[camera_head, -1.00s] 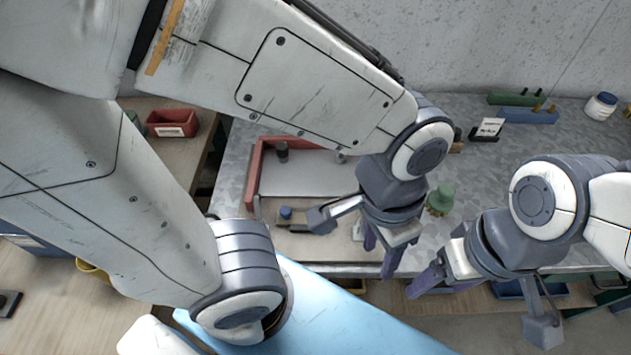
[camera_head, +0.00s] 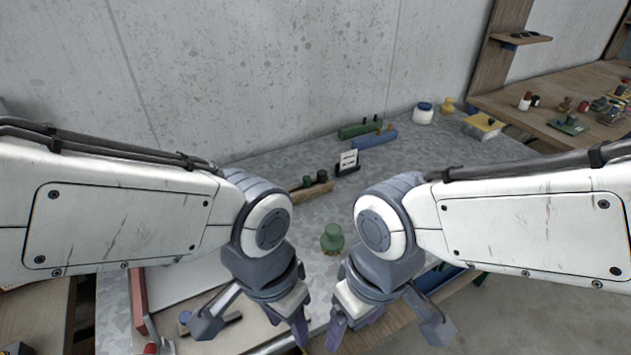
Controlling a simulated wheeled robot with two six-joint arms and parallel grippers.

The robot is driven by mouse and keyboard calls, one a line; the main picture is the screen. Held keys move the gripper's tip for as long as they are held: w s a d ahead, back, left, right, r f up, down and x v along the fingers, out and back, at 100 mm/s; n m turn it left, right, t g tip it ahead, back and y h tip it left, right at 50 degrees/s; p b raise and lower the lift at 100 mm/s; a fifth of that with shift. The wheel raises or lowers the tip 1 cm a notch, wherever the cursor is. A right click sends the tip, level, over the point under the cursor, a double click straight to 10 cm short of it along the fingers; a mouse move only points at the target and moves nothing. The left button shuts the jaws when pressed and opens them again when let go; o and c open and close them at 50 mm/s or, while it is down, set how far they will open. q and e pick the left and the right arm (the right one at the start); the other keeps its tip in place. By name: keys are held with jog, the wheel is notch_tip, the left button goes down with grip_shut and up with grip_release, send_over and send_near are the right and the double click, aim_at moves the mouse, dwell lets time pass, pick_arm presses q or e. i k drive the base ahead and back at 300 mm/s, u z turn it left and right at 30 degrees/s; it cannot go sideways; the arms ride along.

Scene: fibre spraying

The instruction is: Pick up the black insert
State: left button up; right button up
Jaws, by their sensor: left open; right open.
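I cannot tell for certain which thing is the black insert. Dark pegs (camera_head: 321,177) stand in a wooden block (camera_head: 313,190) on the grey table, behind my grippers. The red-edged tray (camera_head: 137,296) at the lower left is partly hidden by my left arm, and no dark cylinder shows in its visible part. My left gripper (camera_head: 300,334) is open and empty over the front of the table. My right gripper (camera_head: 353,338) is open and empty close to its right. Both point down, and their fingertips are partly hidden.
A green knobbed piece (camera_head: 332,238) stands just behind the grippers. A black holder with a white card (camera_head: 347,164), a green block (camera_head: 360,130), a blue block (camera_head: 375,137) and a white jar (camera_head: 423,114) stand further back. Grey table surface (camera_head: 420,165) is clear at the right.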

aim_at(321, 175)
jog(key=u, duration=0.05)
jog(key=k, duration=0.5)
jog(key=z, duration=1.85)
jog(key=i, duration=2)
jog(key=u, duration=3.1)
jog(key=i, duration=0.55)
jog(key=u, duration=0.05)
